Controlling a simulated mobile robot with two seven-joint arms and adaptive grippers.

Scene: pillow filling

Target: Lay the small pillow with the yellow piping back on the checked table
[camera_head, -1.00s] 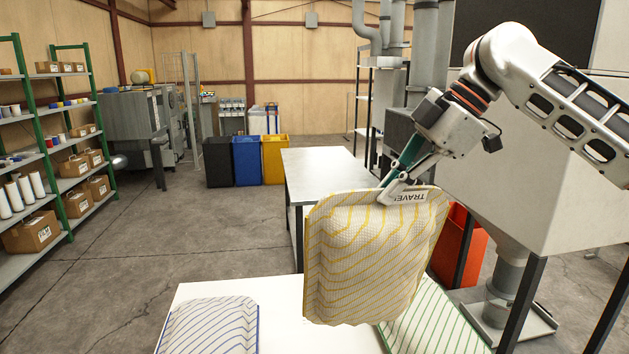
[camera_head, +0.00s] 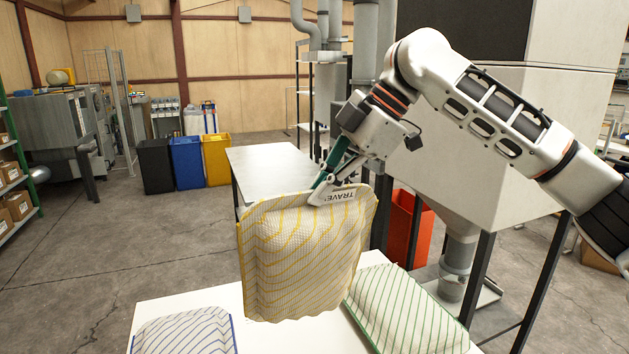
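The small pillow with the yellow piping (camera_head: 305,255) hangs upright in the air, its top edge held by my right gripper (camera_head: 330,190). It has yellow stripes and a white tag reading "TRAVE". My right gripper is shut on it at the tag corner. The pillow hangs above and in front of a white table (camera_head: 275,335), hiding part of it. No checked pattern shows on the visible tabletop. My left gripper is not in view.
A blue-striped pillow (camera_head: 186,334) lies at the table's left, a green-striped pillow (camera_head: 408,312) at its right. A bare metal table (camera_head: 270,168) stands behind. The grey machine hopper (camera_head: 490,140) and an orange-red bin (camera_head: 408,228) are at the right.

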